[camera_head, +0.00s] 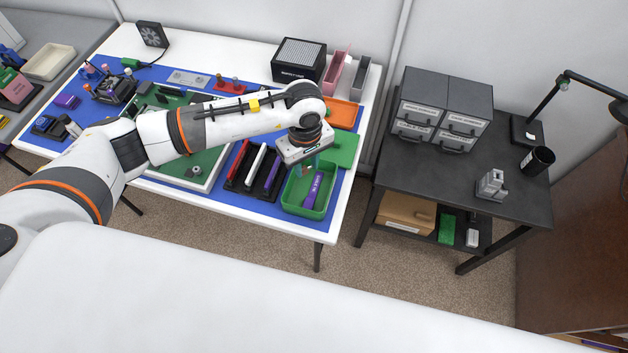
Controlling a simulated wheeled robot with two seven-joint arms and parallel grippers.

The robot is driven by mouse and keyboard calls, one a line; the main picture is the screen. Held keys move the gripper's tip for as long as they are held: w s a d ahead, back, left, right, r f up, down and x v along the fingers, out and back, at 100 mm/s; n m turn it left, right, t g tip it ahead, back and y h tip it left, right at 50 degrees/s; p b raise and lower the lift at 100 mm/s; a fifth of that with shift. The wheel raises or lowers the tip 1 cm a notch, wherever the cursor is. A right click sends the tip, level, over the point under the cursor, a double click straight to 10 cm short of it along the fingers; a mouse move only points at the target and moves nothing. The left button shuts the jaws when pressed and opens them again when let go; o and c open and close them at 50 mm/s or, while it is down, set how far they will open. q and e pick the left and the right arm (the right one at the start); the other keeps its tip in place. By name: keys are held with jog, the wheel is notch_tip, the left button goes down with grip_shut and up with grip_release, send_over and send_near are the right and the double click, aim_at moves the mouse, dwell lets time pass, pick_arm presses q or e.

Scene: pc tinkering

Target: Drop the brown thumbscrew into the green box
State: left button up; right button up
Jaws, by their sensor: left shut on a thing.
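The green box (294,204) is an open tray at the front right corner of the white table, on the blue mat. A purple object (314,190) lies inside it. My left gripper (303,169) points down over the back left part of the green box, with its fingertips close to the box. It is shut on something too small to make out. The brown thumbscrew cannot be told apart in this view; the fingers and the gripper body hide that spot. My right gripper is not in view.
A rack (253,174) with red, white and purple items stands just left of the green box. A flat green lid (344,150) and an orange tray (342,113) lie behind it. The black side table (400,178) stands to the right across a gap.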

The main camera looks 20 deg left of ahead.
pick_arm(q)
jog(key=shift+a+f+b, duration=0.1)
jog(key=shift+f+b, duration=0.35)
jog(key=shift+f, duration=0.3)
jog(key=shift+f+b, duration=1.25)
jog(key=shift+f, duration=1.05)
jog(key=o, duration=1)
jog(key=shift+o, duration=0.2)
jog(key=shift+r, duration=0.1)
notch_tip(320, 180, up, 12)
jog(key=shift+f+b, duration=0.1)
jog(key=shift+b, duration=0.8)
